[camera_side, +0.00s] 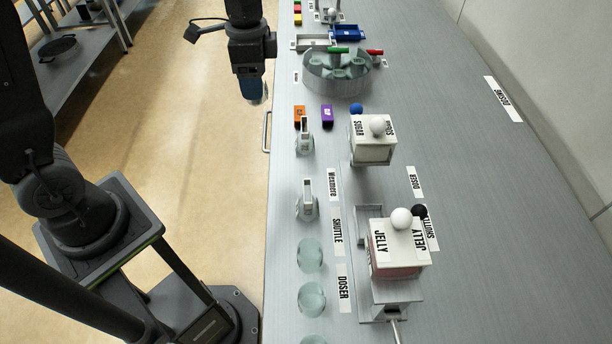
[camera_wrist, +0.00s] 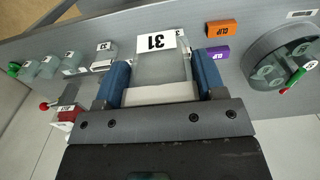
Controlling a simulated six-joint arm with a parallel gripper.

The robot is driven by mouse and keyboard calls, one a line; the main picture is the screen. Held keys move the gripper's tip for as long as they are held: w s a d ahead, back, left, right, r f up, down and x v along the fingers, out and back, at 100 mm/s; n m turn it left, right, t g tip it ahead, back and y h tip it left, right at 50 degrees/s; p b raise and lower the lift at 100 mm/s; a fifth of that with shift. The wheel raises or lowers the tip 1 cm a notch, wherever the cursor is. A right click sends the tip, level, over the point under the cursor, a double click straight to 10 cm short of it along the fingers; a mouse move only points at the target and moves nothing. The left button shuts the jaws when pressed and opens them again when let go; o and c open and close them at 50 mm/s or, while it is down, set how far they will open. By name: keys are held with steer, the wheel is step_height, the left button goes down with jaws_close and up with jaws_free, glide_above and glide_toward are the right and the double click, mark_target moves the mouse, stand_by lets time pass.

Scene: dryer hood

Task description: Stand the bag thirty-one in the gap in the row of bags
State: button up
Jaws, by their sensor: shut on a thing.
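My gripper (camera_wrist: 162,76) has blue fingers closed on both sides of the bag thirty-one (camera_wrist: 160,68). The bag is a pale, translucent block with a white label reading 31 at its far end. In the side view my gripper (camera_side: 255,92) hangs at the counter's left edge, left of the round clear dish; the bag is not clear there. Several small labelled pieces stand in a line at the left of the wrist view, one of them a pale block (camera_wrist: 104,50). I cannot tell whether they are bags, and I cannot make out the gap.
An orange clip (camera_side: 300,115) and a purple clip (camera_side: 327,115) lie on the counter. Beyond them is the clear dish (camera_side: 338,78). The sugar box (camera_side: 372,150) and jelly box (camera_side: 400,255) stand further right. Round glass pieces (camera_side: 310,254) line the near left edge. The counter's right side is mostly clear.

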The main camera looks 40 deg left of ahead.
mark_target(259, 104)
steer(key=f, duration=0.6)
steer(key=shift+d, duration=0.3)
steer(key=d+f, duration=0.2)
steer(key=d, duration=0.1)
steer(key=w+d+f, duration=0.1)
steer(key=d+f, duration=0.1)
steer(key=d, duration=0.2)
steer(key=d+f, duration=0.2)
steer(key=d, duration=0.2)
steer(key=shift+w+f, duration=0.35)
steer(key=shift+w, duration=0.05)
steer(key=shift+f, duration=2.05)
steer(key=shift+f, duration=0.15)
steer(key=o, duration=0.9)
